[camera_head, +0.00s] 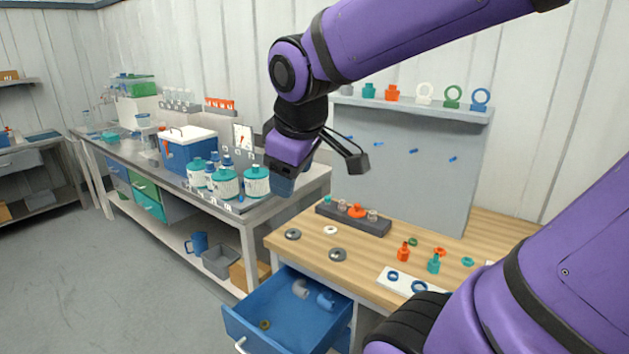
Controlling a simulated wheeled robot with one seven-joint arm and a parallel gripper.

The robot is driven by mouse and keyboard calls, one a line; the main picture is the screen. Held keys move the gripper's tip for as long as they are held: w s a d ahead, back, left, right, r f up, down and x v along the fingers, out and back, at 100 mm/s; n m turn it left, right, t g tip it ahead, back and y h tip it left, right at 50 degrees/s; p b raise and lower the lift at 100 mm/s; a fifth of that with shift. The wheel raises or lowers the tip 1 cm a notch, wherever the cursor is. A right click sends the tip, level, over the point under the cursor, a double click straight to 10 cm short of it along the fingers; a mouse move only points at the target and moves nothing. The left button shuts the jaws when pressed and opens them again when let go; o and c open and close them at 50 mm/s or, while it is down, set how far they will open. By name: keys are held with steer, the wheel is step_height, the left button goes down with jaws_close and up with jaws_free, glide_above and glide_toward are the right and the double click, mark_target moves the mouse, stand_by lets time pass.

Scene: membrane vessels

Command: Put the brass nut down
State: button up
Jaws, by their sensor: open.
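A small brass-coloured ring (265,324), which looks like the brass nut, lies flat in the open blue drawer (247,306), near its front left corner. My gripper (282,184) hangs above and beyond the drawer, near the right end of the steel bench, well apart from the nut. It is open, and I see nothing held in it. The fingertips are small and dark in this view, and the gap between them is hard to make out.
A grey elbow (300,288) and a blue fitting (326,300) also lie in the drawer. The wooden tabletop (305,256) holds washers, a dark rack (338,217) and coloured fittings. Teal-lidded jars (226,182) stand on the steel bench beside my gripper. My arm hides the table's right side.

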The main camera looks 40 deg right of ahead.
steer(key=s+a+r+m+y, duration=0.1)
steer(key=s+a+m, duration=0.1)
steer(key=s+m, duration=0.3)
steer(key=s, duration=0.2)
steer(key=shift+s+r+t, duration=0.2)
steer(key=shift+s+t, duration=0.15)
steer(key=shift+t, duration=0.05)
steer(key=shift+c, duration=0.5)
